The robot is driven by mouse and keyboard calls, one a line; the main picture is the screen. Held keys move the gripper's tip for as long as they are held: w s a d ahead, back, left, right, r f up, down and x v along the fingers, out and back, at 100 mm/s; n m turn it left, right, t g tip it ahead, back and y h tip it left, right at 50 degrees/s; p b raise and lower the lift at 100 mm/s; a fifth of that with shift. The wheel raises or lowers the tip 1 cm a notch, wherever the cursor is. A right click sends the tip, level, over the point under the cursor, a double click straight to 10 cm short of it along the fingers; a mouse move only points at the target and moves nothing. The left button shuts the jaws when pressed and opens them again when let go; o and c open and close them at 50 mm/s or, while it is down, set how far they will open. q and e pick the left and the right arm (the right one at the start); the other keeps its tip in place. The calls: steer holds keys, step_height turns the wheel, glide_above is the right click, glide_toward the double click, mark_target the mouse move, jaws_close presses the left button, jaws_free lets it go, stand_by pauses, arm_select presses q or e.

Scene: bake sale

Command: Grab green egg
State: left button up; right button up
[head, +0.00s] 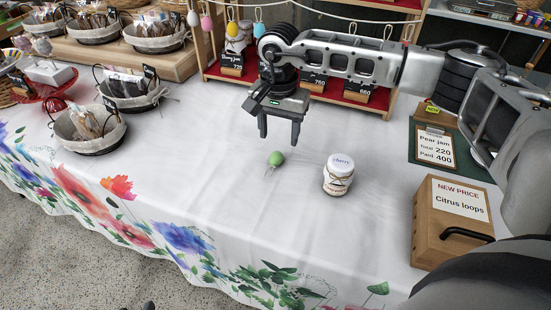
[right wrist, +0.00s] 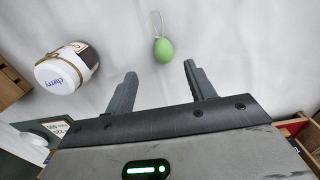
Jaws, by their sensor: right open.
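A small green egg (head: 276,158) with a thin loop of string lies on the white tablecloth near the middle of the head view. It also shows in the right wrist view (right wrist: 163,49), ahead of the space between the fingers. My right gripper (head: 281,140) is open and empty. It hangs fingers down above the cloth, behind the egg in the head view and apart from it. In the right wrist view the fingertips of my right gripper (right wrist: 161,70) stand wide apart on either side. My left gripper is in neither view.
A white-lidded cherry jar (head: 338,175) stands just right of the egg. A wooden box labelled Citrus loops (head: 452,222) and a clipboard (head: 435,147) are further right. Baskets (head: 88,129) stand at the left. A shelf (head: 350,97) with hanging eggs is behind. Cloth left of the egg is clear.

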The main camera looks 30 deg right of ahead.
mark_target(276, 155)
steer(key=f, duration=0.7)
steer(key=shift+w+a+f, duration=0.2)
steer(key=shift+a, duration=0.05)
steer(key=shift+c, duration=0.3)
steer(key=c, duration=1)
steer(key=shift+c, duration=0.3)
